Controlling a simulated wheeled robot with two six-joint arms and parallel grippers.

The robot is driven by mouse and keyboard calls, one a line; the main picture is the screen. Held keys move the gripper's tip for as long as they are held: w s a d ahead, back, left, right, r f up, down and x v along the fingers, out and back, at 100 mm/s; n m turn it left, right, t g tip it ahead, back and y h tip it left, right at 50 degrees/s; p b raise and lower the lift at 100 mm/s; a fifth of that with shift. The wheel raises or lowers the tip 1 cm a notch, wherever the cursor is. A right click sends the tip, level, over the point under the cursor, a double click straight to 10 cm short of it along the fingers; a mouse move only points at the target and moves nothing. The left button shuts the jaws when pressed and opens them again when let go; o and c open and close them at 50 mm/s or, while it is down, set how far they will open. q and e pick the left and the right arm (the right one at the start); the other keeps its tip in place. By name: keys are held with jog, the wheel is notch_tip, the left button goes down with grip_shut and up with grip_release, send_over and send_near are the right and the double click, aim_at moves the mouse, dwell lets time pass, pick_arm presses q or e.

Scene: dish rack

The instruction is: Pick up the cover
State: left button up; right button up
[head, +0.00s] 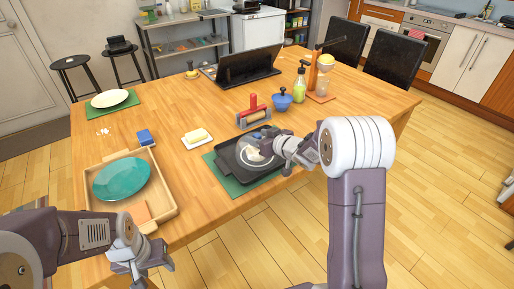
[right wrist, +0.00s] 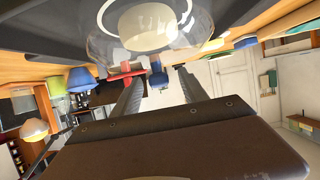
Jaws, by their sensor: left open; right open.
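A clear glass cover (right wrist: 100,42) fills the top of the right wrist view, with something round and cream-coloured seen through it. In the head view, the cover (head: 250,153) is hard to make out, on a black tray (head: 230,165) at the table's front edge. My right gripper (head: 268,145) is at the tray's right side, close beside the cover and partly in front of it. Its two fingers are apart with nothing between them; whether they touch the cover I cannot tell. My left gripper (head: 138,268) is open and empty, in front of the table's left end.
A wooden tray (head: 168,190) with a teal plate (head: 121,178) stands at the left. The table's middle left is mostly clear.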

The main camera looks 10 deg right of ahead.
jog(key=shift+w+a+f, duration=0.15)
jog(key=shift+w+f, duration=0.2)
jog(key=shift+w, duration=0.25)
jog(key=shift+s+r, duration=0.15)
jog(key=shift+c, duration=0.9)
grip_shut()
notch_tip(320, 180, up, 4)
jog(key=p, duration=0.2)
jog(key=shift+r+p, duration=0.25)
jog(key=shift+p, duration=0.05)
jog(key=s+d+r+p, duration=0.2)
jog(key=d+r+p, duration=0.3)
jog(key=d, duration=0.6)
jog(key=shift+d+r, duration=0.3)
jog(key=shift+r, duration=0.4)
